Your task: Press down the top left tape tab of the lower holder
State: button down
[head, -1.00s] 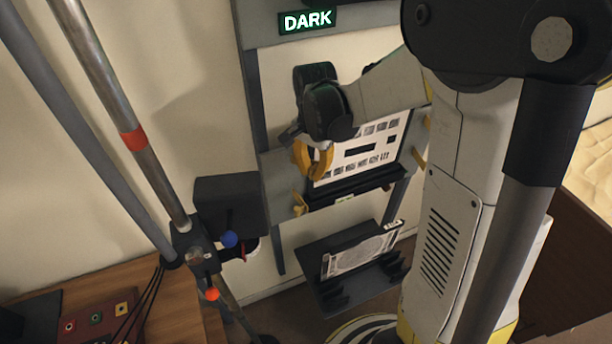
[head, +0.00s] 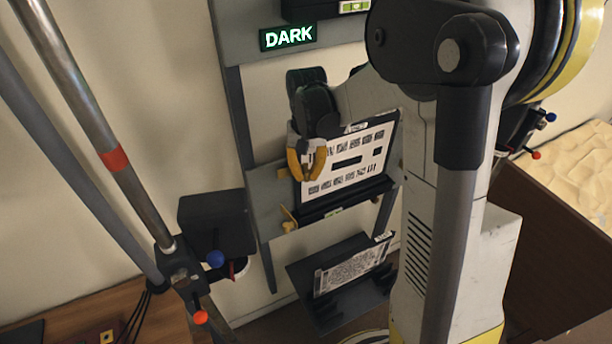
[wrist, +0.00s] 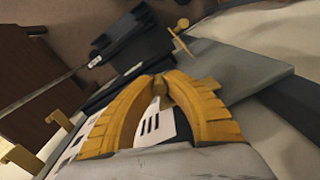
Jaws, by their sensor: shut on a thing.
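The lower holder is a grey board (head: 268,188) on the wall frame, carrying a white plate (head: 372,140) with rows of dark marks above a black ledge (head: 345,201). My gripper (head: 306,178) is at the plate's left side, its yellow fingers in front of the plate. In the wrist view, the curved fingers meet at their tips (wrist: 164,84) over the holder's left part. A small yellow piece, seemingly the top left tape tab (wrist: 208,83), shows beside one finger; the fingers hide most of it. Another yellow tab (head: 289,218) sticks out at the holder's lower left.
A black rack (head: 310,288) with a printed plate (head: 350,268) is below the holder. A sign reading DARK (head: 288,37) is above. A dark box (head: 215,222) and a metal pole (head: 75,80) stand at the left.

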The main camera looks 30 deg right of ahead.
aim_at(307, 171)
dwell(0.4)
jog(key=c, duration=1.4)
grip_release()
notch_tip(307, 171, up, 8)
jog(key=shift+f, duration=0.2)
